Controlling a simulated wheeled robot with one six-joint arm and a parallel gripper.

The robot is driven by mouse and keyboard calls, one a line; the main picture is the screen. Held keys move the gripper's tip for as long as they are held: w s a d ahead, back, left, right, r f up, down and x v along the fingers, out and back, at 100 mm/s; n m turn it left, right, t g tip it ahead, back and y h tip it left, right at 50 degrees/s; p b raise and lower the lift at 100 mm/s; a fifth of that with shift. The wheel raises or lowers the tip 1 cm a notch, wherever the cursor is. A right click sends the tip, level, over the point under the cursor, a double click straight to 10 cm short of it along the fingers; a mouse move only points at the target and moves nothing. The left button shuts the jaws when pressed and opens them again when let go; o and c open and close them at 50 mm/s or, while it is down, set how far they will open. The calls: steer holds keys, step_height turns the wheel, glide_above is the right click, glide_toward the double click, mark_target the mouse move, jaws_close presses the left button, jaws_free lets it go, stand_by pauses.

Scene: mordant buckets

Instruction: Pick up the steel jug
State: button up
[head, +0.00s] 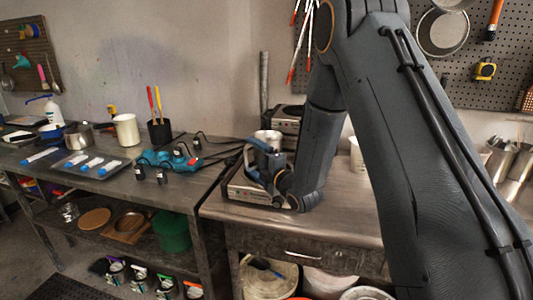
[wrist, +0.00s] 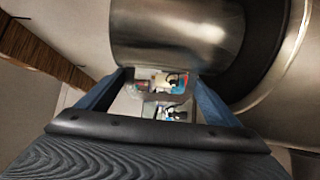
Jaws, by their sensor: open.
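The steel jug (head: 267,135) appears to stand on a hot-plate-like steel unit on the right bench, partly hidden by my gripper and arm. In the wrist view, a shiny curved steel wall, seemingly the jug (wrist: 180,35), fills the top, very close to the fingers. My gripper (head: 262,150) is at the jug in the head view, with its blue fingers beside it. In the wrist view my gripper (wrist: 157,75) has its two blue fingers spread apart, their tips at the lower edge of the steel wall. Whether they touch it I cannot tell.
The unit (head: 250,188) stands near the left end of the right bench (head: 340,205). A second similar unit stands behind it. The left bench holds a steel pot (head: 78,137), a white container (head: 127,131) and a tray (head: 90,165). My arm hides much of the right bench.

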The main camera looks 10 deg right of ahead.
steer(key=shift+w+a, duration=0.2)
steer(key=shift+w, duration=0.15)
steer(key=shift+c, duration=0.3)
steer(key=c, duration=1.7)
steer(key=shift+r, duration=0.15)
steer(key=shift+c, duration=0.2)
